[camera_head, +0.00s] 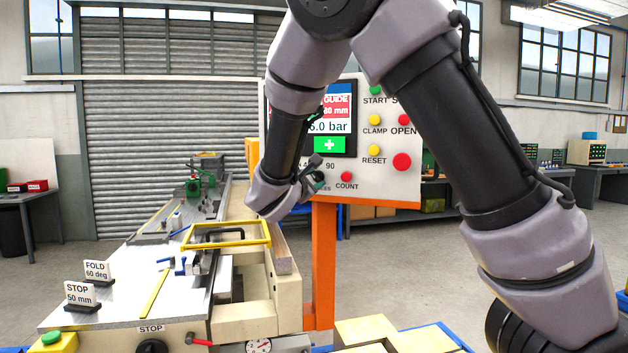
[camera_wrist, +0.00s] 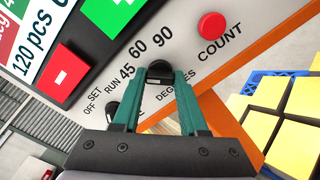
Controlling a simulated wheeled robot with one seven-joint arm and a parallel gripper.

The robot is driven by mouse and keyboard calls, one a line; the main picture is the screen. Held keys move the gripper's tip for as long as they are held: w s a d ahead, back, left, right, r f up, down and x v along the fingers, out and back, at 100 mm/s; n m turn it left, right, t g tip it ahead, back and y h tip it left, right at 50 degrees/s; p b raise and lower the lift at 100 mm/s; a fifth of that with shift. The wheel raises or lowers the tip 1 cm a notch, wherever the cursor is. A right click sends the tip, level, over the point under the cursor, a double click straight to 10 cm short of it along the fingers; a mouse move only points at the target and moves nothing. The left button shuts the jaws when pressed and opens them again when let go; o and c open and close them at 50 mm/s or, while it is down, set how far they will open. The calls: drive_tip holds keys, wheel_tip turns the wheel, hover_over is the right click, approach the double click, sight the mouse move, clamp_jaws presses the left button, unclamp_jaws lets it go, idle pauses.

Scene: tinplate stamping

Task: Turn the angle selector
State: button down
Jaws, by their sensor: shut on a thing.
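The angle selector (camera_wrist: 159,73) is a black knob on the control panel, below the labels 45, 60 and 90 and above the word DEGREES. In the wrist view my gripper (camera_wrist: 160,78) has its two teal fingers on either side of this knob and is shut on it. Where the knob points cannot be told. In the head view my gripper (camera_head: 313,180) is at the panel's lower left, and the selector is hidden behind it. A card (camera_head: 97,269) on the machine bed reads FOLD 60 deg.
A second black knob (camera_wrist: 112,108), labelled OFF, SET, RUN, sits close beside my left finger. The red COUNT button (camera_wrist: 211,25) is near the selector. The panel's red button (camera_head: 402,161) is further right. A yellow frame (camera_head: 228,240) lies left of the orange post (camera_head: 322,265).

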drive_tip(key=m, duration=0.4)
drive_tip(key=shift+m, duration=2)
drive_tip(key=shift+c, duration=2.2)
unclamp_jaws()
drive_tip(key=v, duration=1.1)
drive_tip(key=shift+d, duration=0.1)
